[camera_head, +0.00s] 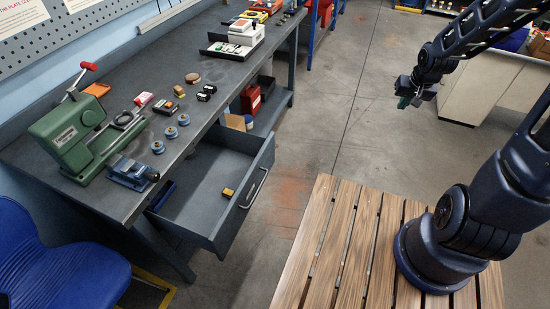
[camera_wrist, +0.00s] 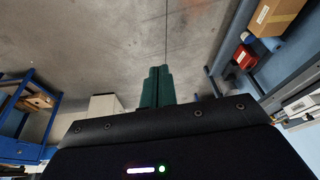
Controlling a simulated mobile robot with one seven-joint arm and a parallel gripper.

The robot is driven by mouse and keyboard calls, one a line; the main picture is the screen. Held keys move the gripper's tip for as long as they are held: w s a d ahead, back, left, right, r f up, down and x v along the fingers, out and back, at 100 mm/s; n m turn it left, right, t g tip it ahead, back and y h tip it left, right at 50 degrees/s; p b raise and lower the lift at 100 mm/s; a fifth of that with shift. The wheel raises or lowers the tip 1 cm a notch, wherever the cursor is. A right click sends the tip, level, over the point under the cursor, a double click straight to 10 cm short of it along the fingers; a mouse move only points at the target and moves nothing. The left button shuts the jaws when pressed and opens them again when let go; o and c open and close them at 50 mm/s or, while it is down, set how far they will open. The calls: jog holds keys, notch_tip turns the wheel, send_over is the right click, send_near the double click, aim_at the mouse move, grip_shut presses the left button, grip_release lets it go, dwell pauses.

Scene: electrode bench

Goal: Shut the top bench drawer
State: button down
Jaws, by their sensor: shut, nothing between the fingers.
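The top bench drawer (camera_head: 212,218) is pulled out from under the bench in the head view. It is grey, with a metal bar handle (camera_head: 255,188) on its front. A small yellow and black item (camera_head: 228,193) lies inside it. My gripper (camera_head: 405,103) is raised over the floor at the upper right of the head view, well apart from the drawer. Its green fingers (camera_wrist: 156,88) are together and empty in the wrist view. The drawer cannot be made out in the wrist view.
The grey bench (camera_head: 225,80) carries a green machine (camera_head: 85,135), a small blue vise (camera_head: 132,174) and several small parts. A blue chair (camera_head: 50,260) stands at the lower left. A slatted wooden platform (camera_head: 330,245) lies right of the drawer. Bare floor (camera_head: 335,110) lies between bench and arm.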

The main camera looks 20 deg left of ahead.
jog(key=a+f+g+y, duration=0.1)
jog(key=a+f+y, duration=0.1)
jog(key=a+f, duration=0.65)
jog(key=m+g+y, duration=0.2)
jog(key=g+y, duration=0.1)
jog(key=y, duration=0.3)
send_near(268, 160)
notch_tip(268, 160, down, 4)
jog(key=a, duration=0.3)
jog(key=shift+f, duration=0.15)
jog(key=shift+a, duration=0.55)
jog(key=shift+a, duration=0.1)
jog(key=a, duration=2.9)
jog(key=shift+a, duration=0.2)
